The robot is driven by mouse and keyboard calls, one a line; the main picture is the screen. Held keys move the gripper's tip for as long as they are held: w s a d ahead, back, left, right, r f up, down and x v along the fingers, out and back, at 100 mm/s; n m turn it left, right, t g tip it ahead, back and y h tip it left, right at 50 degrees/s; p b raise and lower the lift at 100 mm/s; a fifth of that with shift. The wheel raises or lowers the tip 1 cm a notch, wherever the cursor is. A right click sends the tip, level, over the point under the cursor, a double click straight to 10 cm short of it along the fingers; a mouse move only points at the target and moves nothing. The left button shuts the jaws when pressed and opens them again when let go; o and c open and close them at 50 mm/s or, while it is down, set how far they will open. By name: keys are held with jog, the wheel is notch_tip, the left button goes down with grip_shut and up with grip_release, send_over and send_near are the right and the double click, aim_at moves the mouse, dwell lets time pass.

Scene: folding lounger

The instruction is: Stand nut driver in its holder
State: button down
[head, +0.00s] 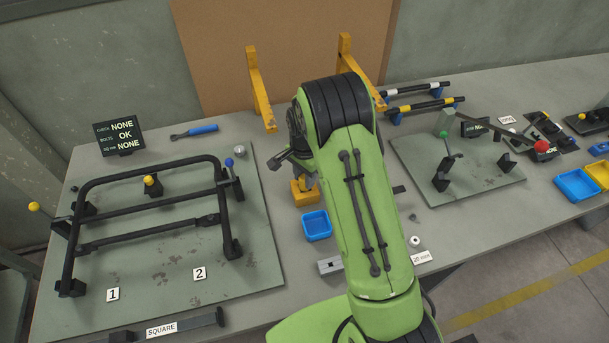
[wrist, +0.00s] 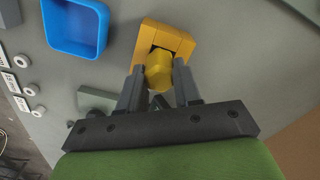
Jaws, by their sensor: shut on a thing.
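My gripper (wrist: 158,88) is shut on the nut driver (wrist: 158,73), whose yellow faceted handle shows between the fingers in the wrist view. The yellow holder (wrist: 178,38) is just beyond the fingertips, with a dark opening beside the handle. The handle overlaps that opening in the picture. I cannot tell whether the driver's shaft is inside, as the handle and fingers hide it. In the head view the yellow holder (head: 304,197) stands on the bench, and my arm hides most of the gripper and the driver.
A blue tray (head: 317,225) sits close in front of the holder. A grey block (head: 329,266) lies nearer. The black lounger frame (head: 145,218) is on a plate at left. A blue-handled tool (head: 195,131) lies behind it. Yellow uprights (head: 259,88) stand at the back.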

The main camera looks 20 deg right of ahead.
jog(key=c, duration=0.7)
grip_release()
notch_tip(320, 180, up, 16)
jog(key=p, duration=0.1)
jog(key=shift+f, duration=0.1)
